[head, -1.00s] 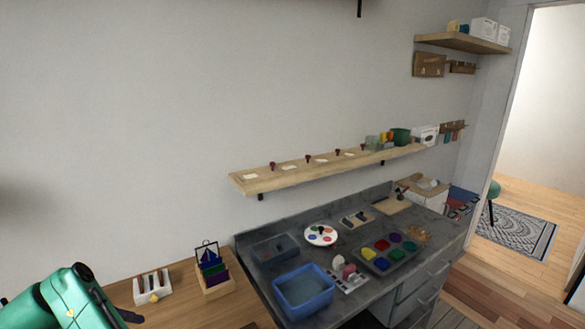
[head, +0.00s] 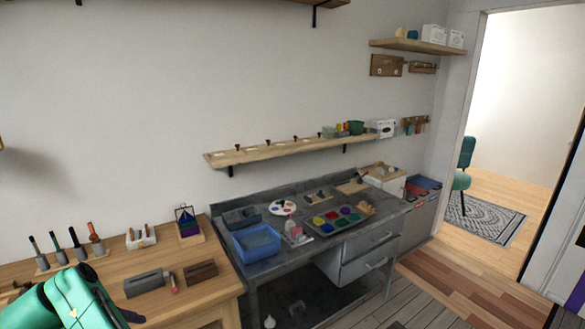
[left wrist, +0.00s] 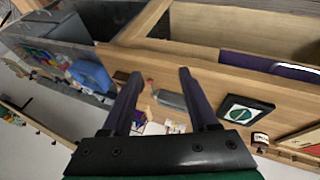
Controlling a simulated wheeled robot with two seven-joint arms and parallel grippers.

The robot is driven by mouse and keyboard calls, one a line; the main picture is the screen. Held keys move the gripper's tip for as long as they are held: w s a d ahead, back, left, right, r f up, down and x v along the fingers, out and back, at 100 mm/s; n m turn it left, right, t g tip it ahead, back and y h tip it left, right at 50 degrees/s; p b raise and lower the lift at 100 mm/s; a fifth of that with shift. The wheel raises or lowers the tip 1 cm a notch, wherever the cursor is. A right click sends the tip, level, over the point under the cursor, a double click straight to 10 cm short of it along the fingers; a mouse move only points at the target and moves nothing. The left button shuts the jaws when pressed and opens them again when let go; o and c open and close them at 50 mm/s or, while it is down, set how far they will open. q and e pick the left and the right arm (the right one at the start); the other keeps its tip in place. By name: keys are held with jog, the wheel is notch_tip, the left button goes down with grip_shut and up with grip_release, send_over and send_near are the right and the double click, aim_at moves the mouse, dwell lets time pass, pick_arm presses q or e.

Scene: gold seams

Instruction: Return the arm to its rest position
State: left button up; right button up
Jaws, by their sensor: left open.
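My left arm (head: 75,300) shows green at the bottom left of the head view, over the front of the wooden table. Only a dark bit at its end shows there, so its jaws are hard to make out. In the left wrist view my left gripper (left wrist: 160,76) is open, its two dark fingers spread with nothing held between them. Beyond the fingers lie the wooden table (left wrist: 235,85) and a grey block (left wrist: 170,99). My right gripper is in neither view.
The wooden table (head: 105,268) carries upright tools, a grey block (head: 145,283) and a brown block (head: 200,271). The grey workbench (head: 290,262) beside it holds a blue tub (head: 257,243) and a paint tray (head: 335,220). Floor is open at the right.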

pick_arm(q)
jog(key=w+d+f+m+g+y, duration=0.1)
jog(key=w+d+f+m, duration=0.15)
jog(key=f, duration=0.75)
jog(key=w+d+f+m+g+y, duration=0.1)
jog(key=w+d+f+m, duration=0.15)
jog(key=f, duration=0.85)
jog(key=s+d+f+m+g, duration=0.1)
jog(key=s+d+f, duration=0.15)
jog(key=f, duration=0.35)
jog(key=s+d+f+m, duration=0.1)
jog(key=s+d+f, duration=0.1)
jog(key=s+f, duration=0.3)
jog(key=s+d+f+m, duration=0.1)
jog(key=s+f, duration=0.4)
jog(key=s, duration=0.5)
jog(key=s+d+f+m+g+h, duration=0.1)
jog(key=s+d+f, duration=0.1)
jog(key=s+f, duration=0.4)
jog(key=s+d+f+m+g, duration=0.1)
jog(key=s+f, duration=0.5)
jog(key=s, duration=0.8)
jog(key=shift+d+m, duration=0.4)
jog(key=shift+d, duration=0.15)
